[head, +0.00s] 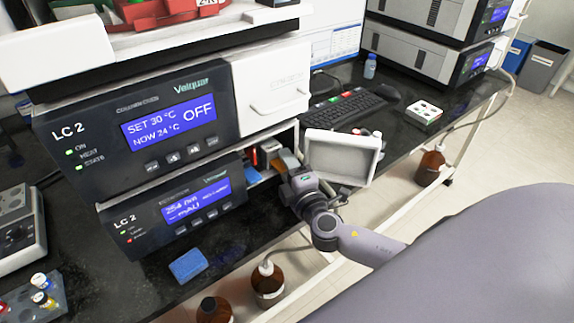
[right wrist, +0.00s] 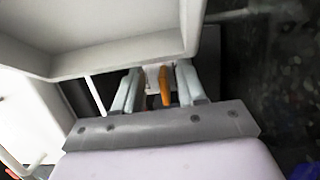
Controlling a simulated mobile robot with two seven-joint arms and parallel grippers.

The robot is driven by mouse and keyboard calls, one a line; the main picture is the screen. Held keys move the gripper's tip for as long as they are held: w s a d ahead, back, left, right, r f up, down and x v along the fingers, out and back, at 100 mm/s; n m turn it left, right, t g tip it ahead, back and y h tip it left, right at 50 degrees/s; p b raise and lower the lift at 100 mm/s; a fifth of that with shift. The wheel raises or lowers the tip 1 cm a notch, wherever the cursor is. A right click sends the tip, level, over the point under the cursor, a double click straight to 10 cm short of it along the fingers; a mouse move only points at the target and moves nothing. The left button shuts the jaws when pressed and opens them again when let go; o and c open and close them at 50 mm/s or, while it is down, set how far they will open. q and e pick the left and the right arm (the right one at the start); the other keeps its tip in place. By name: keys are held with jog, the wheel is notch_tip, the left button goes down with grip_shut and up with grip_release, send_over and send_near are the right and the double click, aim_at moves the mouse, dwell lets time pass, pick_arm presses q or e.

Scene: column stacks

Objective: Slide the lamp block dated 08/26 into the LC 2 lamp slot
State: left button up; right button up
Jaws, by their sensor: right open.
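The lower LC 2 unit (head: 185,212) has an open bay (head: 284,135) at its right side, at the bench edge. Inside are small coloured pieces, including an orange-red one (head: 254,158), and a grey block (head: 289,160) near my gripper. No 08/26 date is readable, so I cannot tell which piece is the lamp block. My right gripper (head: 296,178) is at the bay mouth. In the right wrist view its open pale fingers (right wrist: 159,88) are either side of an orange piece (right wrist: 165,87) and a whitish part; contact is unclear. My left gripper is not in view.
A white recessed door panel (head: 343,157) stands open right beside my right gripper; it also shows in the right wrist view (right wrist: 110,50). A blue block (head: 188,265) lies on the front bench. A keyboard (head: 345,108) is behind. Brown bottles (head: 268,284) stand below the bench.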

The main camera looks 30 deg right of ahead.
jog(key=s, duration=0.4)
jog(key=s+a+b, duration=0.1)
jog(key=s, duration=0.1)
jog(key=shift+f, duration=0.15)
jog(key=shift+s, duration=0.5)
